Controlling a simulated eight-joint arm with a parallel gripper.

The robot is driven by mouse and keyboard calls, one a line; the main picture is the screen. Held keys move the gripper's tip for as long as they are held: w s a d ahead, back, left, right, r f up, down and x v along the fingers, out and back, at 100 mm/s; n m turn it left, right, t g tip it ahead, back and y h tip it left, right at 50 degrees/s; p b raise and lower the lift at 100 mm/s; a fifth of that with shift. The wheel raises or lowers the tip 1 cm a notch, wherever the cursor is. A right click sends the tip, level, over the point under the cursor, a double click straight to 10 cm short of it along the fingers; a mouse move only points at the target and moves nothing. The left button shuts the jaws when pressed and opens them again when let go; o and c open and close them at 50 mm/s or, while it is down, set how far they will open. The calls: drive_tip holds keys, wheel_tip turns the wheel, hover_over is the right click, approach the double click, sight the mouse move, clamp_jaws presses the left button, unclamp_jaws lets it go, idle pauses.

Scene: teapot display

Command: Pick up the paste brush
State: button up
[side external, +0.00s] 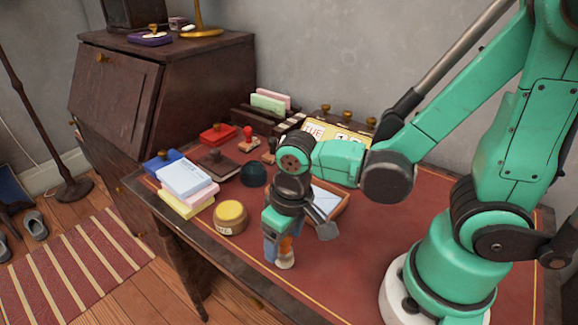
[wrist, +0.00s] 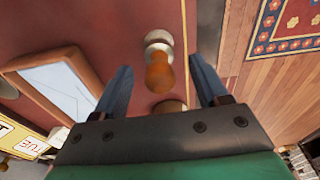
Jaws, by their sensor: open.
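The paste brush (wrist: 159,74), with an orange handle and a pale rounded end, shows between the fingers of my gripper (wrist: 160,64) in the wrist view. Gaps show on both sides of it, and the fingers are open. In the side view the brush (side external: 286,257) is near the desk's front edge, its pale end low and its orange part partly hidden by my gripper (side external: 278,250). My gripper points down over it there. I cannot tell from these views how upright the brush is.
A yellow-lidded jar (side external: 230,216) stands left of my gripper. The red desk top (side external: 345,265) is clear to the right, towards my base.

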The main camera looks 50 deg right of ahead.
clamp_jaws()
drive_tip(key=shift+r, duration=0.15)
wheel_tip(320, 180, up, 20)
idle(0.9)
